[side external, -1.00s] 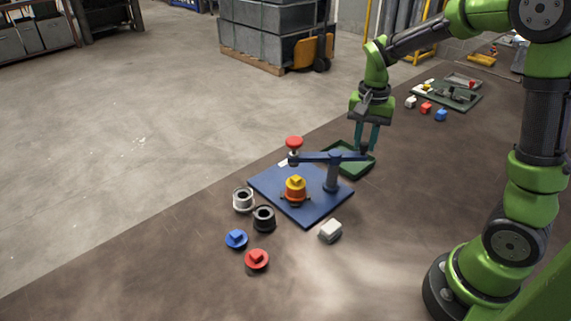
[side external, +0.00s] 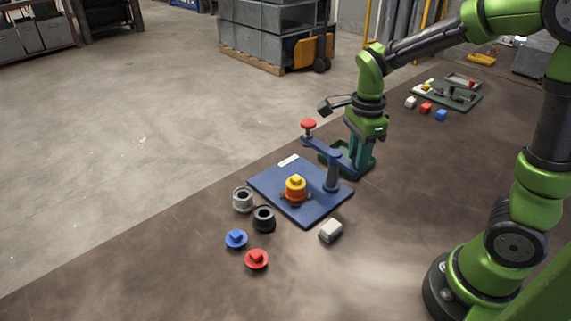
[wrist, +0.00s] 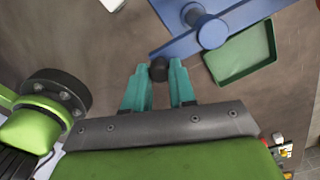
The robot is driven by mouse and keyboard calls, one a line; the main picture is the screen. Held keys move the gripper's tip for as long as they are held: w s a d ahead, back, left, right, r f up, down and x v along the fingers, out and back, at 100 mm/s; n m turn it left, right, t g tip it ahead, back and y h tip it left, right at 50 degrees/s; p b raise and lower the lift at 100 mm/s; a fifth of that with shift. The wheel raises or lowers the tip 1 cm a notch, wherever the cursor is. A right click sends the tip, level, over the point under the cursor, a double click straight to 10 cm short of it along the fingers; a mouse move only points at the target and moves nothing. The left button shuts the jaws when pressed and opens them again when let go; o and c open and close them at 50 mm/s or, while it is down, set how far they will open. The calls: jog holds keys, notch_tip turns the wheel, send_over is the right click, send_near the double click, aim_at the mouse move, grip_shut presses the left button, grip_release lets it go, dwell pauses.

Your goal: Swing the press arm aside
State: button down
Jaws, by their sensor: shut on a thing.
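The blue press arm (side external: 322,146) rests on its upright post (side external: 332,174) at the right side of the blue base plate (side external: 270,186). Its red-topped plunger (side external: 308,125) hangs toward the plate's back edge, off to the side of the orange and yellow stack (side external: 295,188). My gripper (wrist: 158,74) is shut on the black knob (wrist: 158,68) at the arm's other end, one teal finger on each side. In the side view my gripper (side external: 360,162) stands behind the post and hides the knob.
A green tray (wrist: 238,54) lies just beside the press, partly behind my gripper in the side view. White, black, blue and red parts (side external: 256,259) lie in front of the plate, with a pale block (side external: 330,230) to their right. Another green board (side external: 446,95) is farther back.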

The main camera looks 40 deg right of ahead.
jog(key=shift+w+a+r+m, duration=0.15)
jog(key=shift+a+m, duration=0.45)
jog(key=shift+m, duration=0.4)
jog(key=shift+w+a+f+m, duration=0.15)
jog(key=shift+a+m, duration=0.4)
jog(key=shift+m, duration=0.45)
jog(key=shift+r, duration=0.1)
jog(key=c, duration=0.9)
grip_release()
notch_tip(320, 180, up, 17)
jog(key=shift+f, duration=0.1)
